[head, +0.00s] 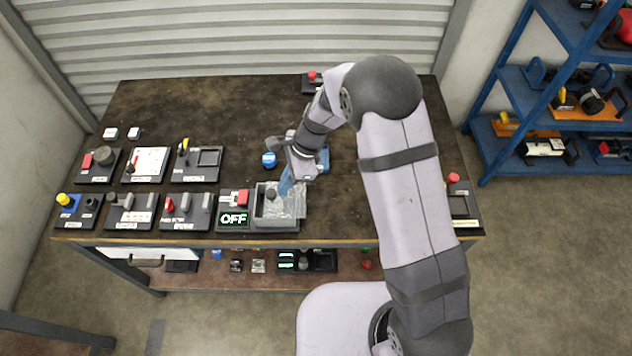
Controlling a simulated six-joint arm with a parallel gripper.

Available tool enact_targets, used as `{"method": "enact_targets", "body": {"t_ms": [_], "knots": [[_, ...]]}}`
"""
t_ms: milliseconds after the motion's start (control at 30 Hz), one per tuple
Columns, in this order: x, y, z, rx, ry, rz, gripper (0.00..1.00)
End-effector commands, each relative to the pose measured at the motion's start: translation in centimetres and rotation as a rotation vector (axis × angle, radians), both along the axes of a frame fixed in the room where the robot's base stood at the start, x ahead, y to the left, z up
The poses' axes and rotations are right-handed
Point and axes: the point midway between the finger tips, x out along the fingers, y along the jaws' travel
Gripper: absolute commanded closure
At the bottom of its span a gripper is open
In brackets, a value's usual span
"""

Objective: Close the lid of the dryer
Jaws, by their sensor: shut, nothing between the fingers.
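The dryer (262,222) stands at the front edge of the workbench, a grey box beside a panel with a red switch (243,197) and a green display reading OFF. Inside the box a dark round part (271,194) shows. A pale, see-through lid (295,206) is at the box's right side and looks open; its exact angle is hard to tell. My gripper (286,186) is shut and empty, its bluish tips pointing down at the lid's back part. I cannot tell whether they touch it.
Several small switch panels (185,211) fill the bench to the left. Another panel with a red button (460,202) is at the right edge. The bench's back middle (220,105) is clear.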

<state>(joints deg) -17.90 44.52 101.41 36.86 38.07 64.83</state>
Motion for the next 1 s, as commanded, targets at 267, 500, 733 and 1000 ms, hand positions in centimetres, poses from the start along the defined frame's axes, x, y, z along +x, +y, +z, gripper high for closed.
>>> {"method": "enact_targets", "body": {"t_ms": [267, 500, 733, 1000], "knots": [[-0.1, 3.6, 0.0, 0.002, 0.001, -0.002, 1.0], [-0.1, 3.8, 0.1, 0.005, 0.001, -0.001, 1.0], [0.1, 3.3, 0.1, 0.005, 0.001, -0.002, 1.0], [0.9, -0.3, 0.1, 0.002, 0.0, -0.008, 1.0]]}}
